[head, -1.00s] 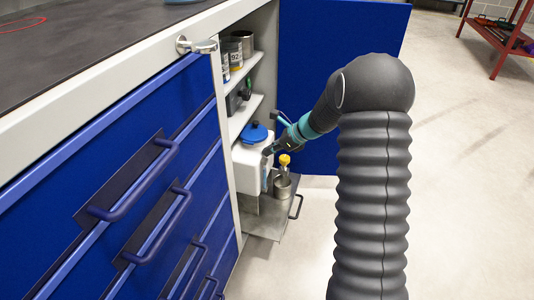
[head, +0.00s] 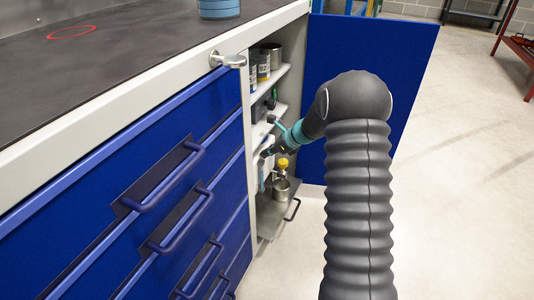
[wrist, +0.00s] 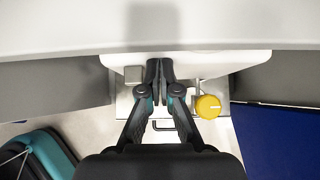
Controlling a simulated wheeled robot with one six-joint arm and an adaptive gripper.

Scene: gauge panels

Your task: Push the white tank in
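The white tank (wrist: 225,62) is inside the open cabinet, on a lower level. In the wrist view its pale front face spans the area in front of my fingertips. In the head view only a sliver of it shows behind the cabinet frame and my gripper, and its blue cap is hidden. My gripper (wrist: 160,68) has its two fingertips together with nothing between them. The tips are at the tank's front face and look to be touching it. In the head view my gripper (head: 267,152) reaches in at the cabinet opening.
A yellow-topped fitting (wrist: 208,106) is close to the right of my fingers. Cans (head: 265,62) stand on the upper shelf. The blue door (head: 355,90) is open on the right.

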